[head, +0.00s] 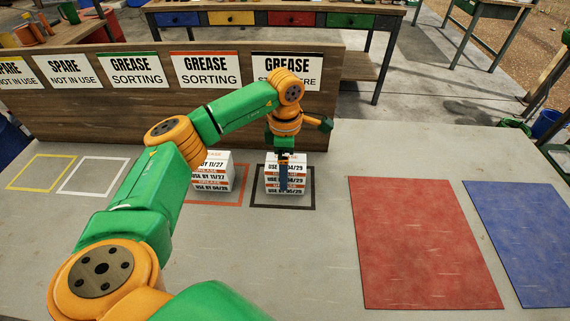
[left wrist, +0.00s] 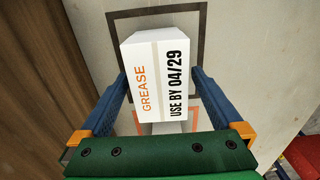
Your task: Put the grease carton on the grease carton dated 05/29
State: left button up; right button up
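A white grease carton (left wrist: 155,75) marked USE BY 04/29 sits between the fingers of my left gripper (left wrist: 158,85) in the left wrist view. The fingers press along its two sides, so the gripper looks shut on it. In the head view my left gripper (head: 284,172) points straight down over the black square outline (head: 311,190). One blue finger crosses the front of the white cartons (head: 299,174) there. A lower label there seems to read 05/29, partly hidden by the finger. I cannot tell whether the upper carton touches the one below. My right gripper is out of view.
Another carton stack (head: 213,172) stands close by on the left, in the orange outline (head: 237,199). A wooden sign board (head: 150,95) rises behind. Yellow (head: 36,156) and white (head: 98,160) outlines are empty. Red (head: 420,240) and blue (head: 525,240) mats at right are bare.

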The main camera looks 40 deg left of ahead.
pick_arm(q)
notch_tip(320, 180, up, 12)
jog(key=shift+r, duration=0.25)
jog(key=shift+f, duration=0.1)
dwell(0.4)
